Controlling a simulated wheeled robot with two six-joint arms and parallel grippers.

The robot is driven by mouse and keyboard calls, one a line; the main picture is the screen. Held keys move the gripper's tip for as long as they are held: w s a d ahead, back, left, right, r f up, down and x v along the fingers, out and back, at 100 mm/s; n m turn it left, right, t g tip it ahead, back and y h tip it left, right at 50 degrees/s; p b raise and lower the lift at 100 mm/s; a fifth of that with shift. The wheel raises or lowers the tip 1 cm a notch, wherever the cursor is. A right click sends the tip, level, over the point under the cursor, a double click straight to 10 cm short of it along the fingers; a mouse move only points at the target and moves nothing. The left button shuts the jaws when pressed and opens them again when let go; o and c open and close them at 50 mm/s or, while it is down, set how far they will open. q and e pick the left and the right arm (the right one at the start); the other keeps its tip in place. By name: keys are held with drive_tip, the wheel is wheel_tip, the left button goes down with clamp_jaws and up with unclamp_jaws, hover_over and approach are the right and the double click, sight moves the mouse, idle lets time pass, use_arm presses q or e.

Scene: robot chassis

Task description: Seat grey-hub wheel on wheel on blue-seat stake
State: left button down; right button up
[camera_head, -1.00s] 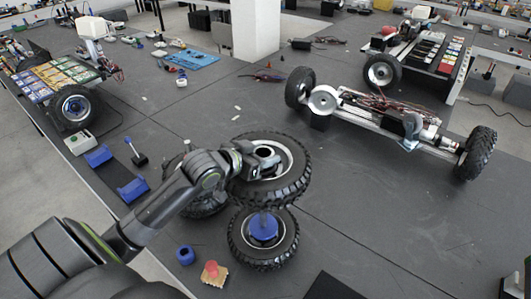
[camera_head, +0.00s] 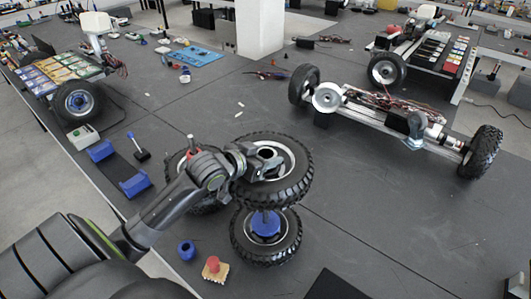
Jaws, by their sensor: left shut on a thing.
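My left gripper (camera_head: 262,163) is shut on the grey-hub wheel (camera_head: 297,187), a black knobbly tyre with a grey hub. It holds this wheel, a little tilted, above the wheel on the blue-seat stake (camera_head: 284,248). The blue seat (camera_head: 265,224) shows in the middle of the lower wheel, with a short blue-grey post rising towards the held wheel. A gap shows between the two wheels at the front. The held wheel hides the top of the stake. My right gripper is not in view.
Another wheel (camera_head: 206,206) with a red-seat stake (camera_head: 193,150) stands behind my left arm. A blue ring (camera_head: 186,250) and a red knob on a tan block (camera_head: 214,267) lie in front. A wheeled chassis (camera_head: 370,112) stands to the right. The floor between is clear.

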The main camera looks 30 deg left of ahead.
use_arm(q)
drive_tip(key=b, duration=0.3)
hover_over(266, 222)
drive_tip(key=w, duration=0.1)
drive_tip(key=shift+a+f, duration=0.15)
drive_tip(key=shift+f, duration=1.15)
drive_tip(key=shift+a+f, duration=0.15)
drive_tip(key=shift+f, duration=1.15)
drive_tip(key=shift+f+b, duration=5.5)
drive_tip(key=shift+f, duration=2.6)
drive_tip(key=shift+f+b, duration=0.4)
drive_tip(key=shift+f, duration=0.2)
drive_tip(key=shift+s+f, duration=0.15)
drive_tip(key=shift+f, duration=0.25)
drive_tip(key=c, duration=0.6)
unclamp_jaws()
